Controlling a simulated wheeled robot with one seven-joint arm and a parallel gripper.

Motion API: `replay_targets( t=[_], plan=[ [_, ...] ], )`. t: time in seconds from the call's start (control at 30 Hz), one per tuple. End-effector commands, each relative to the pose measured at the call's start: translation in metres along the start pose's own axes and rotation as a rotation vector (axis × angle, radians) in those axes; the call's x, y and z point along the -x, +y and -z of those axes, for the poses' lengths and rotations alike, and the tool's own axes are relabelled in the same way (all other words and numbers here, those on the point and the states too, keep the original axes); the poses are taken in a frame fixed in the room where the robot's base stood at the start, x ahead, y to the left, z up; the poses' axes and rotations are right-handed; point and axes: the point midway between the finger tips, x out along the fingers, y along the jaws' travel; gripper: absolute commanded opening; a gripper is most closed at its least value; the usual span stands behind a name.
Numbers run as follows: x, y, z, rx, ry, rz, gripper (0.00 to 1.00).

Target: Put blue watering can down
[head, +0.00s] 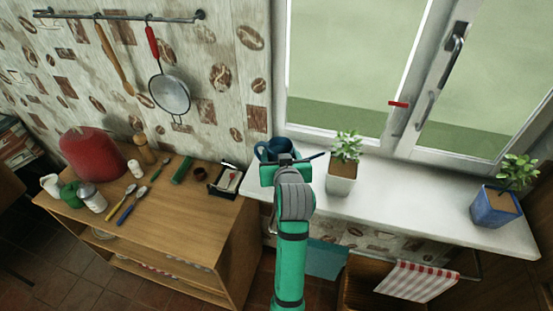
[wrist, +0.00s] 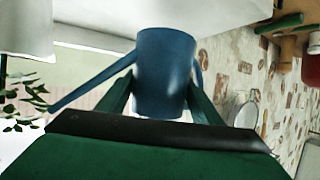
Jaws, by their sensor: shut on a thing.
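The blue watering can (head: 266,149) is at the left end of the white windowsill in the head view, partly hidden behind my gripper (head: 287,164). In the wrist view the watering can (wrist: 165,75) is between the two green fingers of my gripper (wrist: 160,98), which is shut on its body. Its long spout points to the lower left there, and its handle is on the right. I cannot tell whether its base touches the sill.
The white windowsill (head: 430,217) holds a plant in a white pot (head: 341,184) close to the right of my gripper and a plant in a blue pot (head: 496,207) farther right. A wooden cabinet (head: 175,225) with several kitchen things stands at left. Sill between the pots is clear.

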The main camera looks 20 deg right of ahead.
Motion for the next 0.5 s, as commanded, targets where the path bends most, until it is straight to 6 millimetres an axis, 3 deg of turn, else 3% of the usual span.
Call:
replay_targets(
  t=[0.5],
  plan=[
    [-0.018, 0.002, -0.035, -0.002, 0.004, -0.004, 0.22]
  ],
)
